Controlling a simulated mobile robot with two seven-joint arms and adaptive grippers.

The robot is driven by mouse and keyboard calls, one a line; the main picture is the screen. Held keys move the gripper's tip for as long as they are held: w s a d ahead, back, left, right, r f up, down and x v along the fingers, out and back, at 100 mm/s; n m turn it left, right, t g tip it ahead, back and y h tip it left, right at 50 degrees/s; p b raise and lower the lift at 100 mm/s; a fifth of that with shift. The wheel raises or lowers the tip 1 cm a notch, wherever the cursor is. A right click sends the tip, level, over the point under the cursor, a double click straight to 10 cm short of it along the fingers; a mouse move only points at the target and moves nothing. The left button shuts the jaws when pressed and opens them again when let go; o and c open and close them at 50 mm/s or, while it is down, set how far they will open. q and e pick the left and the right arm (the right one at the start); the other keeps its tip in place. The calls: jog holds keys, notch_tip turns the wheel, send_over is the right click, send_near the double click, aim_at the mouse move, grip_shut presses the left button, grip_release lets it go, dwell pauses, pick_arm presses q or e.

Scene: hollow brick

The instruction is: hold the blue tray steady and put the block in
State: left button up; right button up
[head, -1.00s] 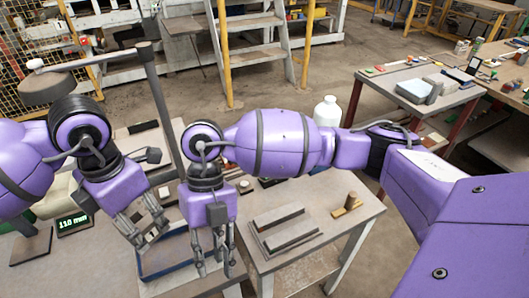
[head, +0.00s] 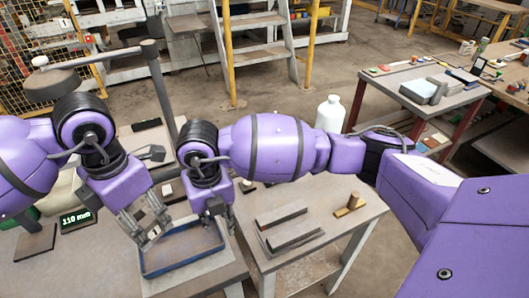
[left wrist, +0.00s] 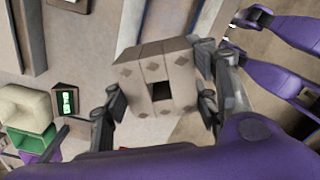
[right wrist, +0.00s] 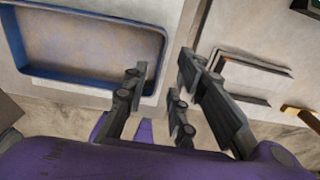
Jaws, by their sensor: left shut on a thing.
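The blue tray (head: 193,262) lies flat on the near table, and its inside looks empty. In the right wrist view the tray (right wrist: 85,78) fills the upper left. My left gripper (head: 147,228) is shut on the block (left wrist: 155,66), a pale hollow brick with diamond marks and a square hole. It is by the tray's back left side in the head view. My right gripper (right wrist: 160,72) is open at the tray's right end, its fingers on either side of that rim. I cannot tell whether they touch it. In the head view the right gripper (head: 221,214) is partly hidden.
Grey bars (head: 282,224) lie on the table right of the tray, with a wooden piece with a peg (head: 350,205) beyond them. A display reading 110 mm (head: 76,219) stands to the left. A white bottle (head: 329,113) is behind my right arm.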

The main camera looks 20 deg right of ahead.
jog(key=shift+f, duration=1.35)
jog(key=shift+w, duration=0.1)
grip_shut()
